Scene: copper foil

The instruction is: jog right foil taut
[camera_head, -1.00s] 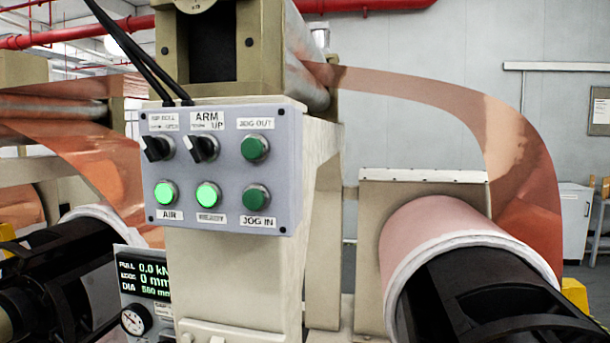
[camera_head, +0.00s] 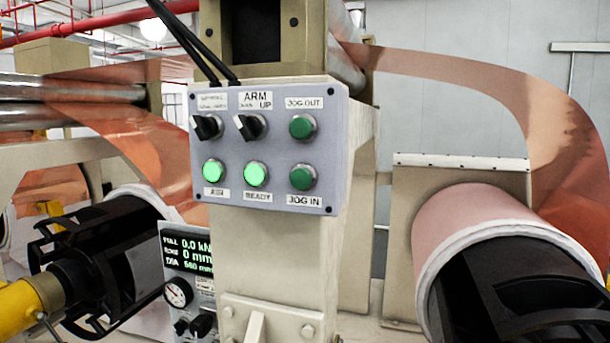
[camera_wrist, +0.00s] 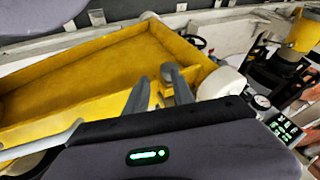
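The right foil (camera_head: 470,80) leaves the roller behind the panel and bows out in a loose arc to the right roll (camera_head: 470,225). The grey control panel (camera_head: 275,185) faces me. Its JOG OUT button (camera_head: 302,127) and JOG IN button (camera_head: 302,178) are dark green. The AIR lamp (camera_head: 214,172) and READY lamp (camera_head: 256,174) glow bright green. The display (camera_head: 187,248) reads 0.0 kN and 0 mm. My gripper (camera_wrist: 158,82) shows only in the wrist view, its two grey fingers apart with nothing between them, over a yellow tray-like surface (camera_wrist: 90,70).
The left foil (camera_head: 125,130) hangs slack toward a black-cored left roll (camera_head: 130,210), with a yellow bar (camera_head: 20,305) at lower left. A pressure gauge (camera_head: 178,293) sits below the display. Black cables (camera_head: 190,45) run down to the panel top.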

